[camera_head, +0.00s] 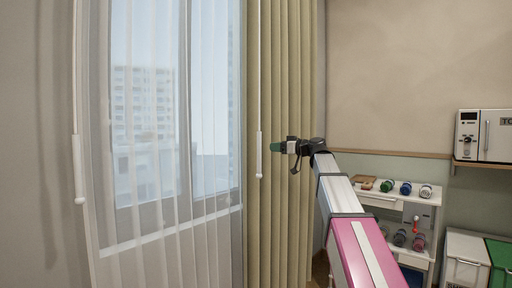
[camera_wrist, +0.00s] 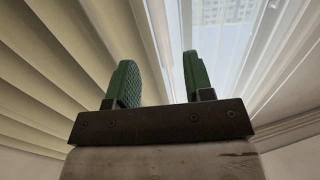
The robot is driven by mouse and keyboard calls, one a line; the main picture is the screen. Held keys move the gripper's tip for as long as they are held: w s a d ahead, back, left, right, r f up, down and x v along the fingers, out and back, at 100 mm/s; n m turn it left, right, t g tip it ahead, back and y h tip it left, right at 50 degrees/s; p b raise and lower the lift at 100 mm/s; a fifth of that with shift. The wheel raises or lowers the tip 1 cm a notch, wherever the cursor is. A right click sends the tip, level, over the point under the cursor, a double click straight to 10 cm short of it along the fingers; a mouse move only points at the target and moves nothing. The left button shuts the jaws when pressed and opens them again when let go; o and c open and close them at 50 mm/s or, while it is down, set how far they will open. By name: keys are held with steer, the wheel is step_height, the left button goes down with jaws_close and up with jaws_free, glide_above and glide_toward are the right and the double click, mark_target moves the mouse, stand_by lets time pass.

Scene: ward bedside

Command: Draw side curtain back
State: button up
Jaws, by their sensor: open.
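An olive-beige pleated curtain (camera_head: 283,70) hangs at the right side of the window, gathered in vertical folds. A white wand (camera_head: 259,150) hangs along its left edge, its thicker handle at the bottom. A sheer white curtain (camera_head: 150,215) covers the window. My gripper (camera_head: 276,147) is in front of the olive curtain, just right of the wand, pointing left. In the wrist view my gripper (camera_wrist: 158,60) has its green fingers apart. A thin pale strip shows between them; I cannot tell whether it is the wand. Olive folds (camera_wrist: 60,70) are on the left there.
A second white wand (camera_head: 78,110) hangs at the far left. Right of my arm, a white shelf cart (camera_head: 375,200) holds several bottles. A microwave-like box (camera_head: 485,135) stands on a wall shelf, above white and green bins (camera_head: 467,255). The space before the window looks clear.

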steer(key=x, duration=1)
steer(key=shift+a+r, duration=0.2)
steer(key=shift+a, duration=0.2)
jaws_close()
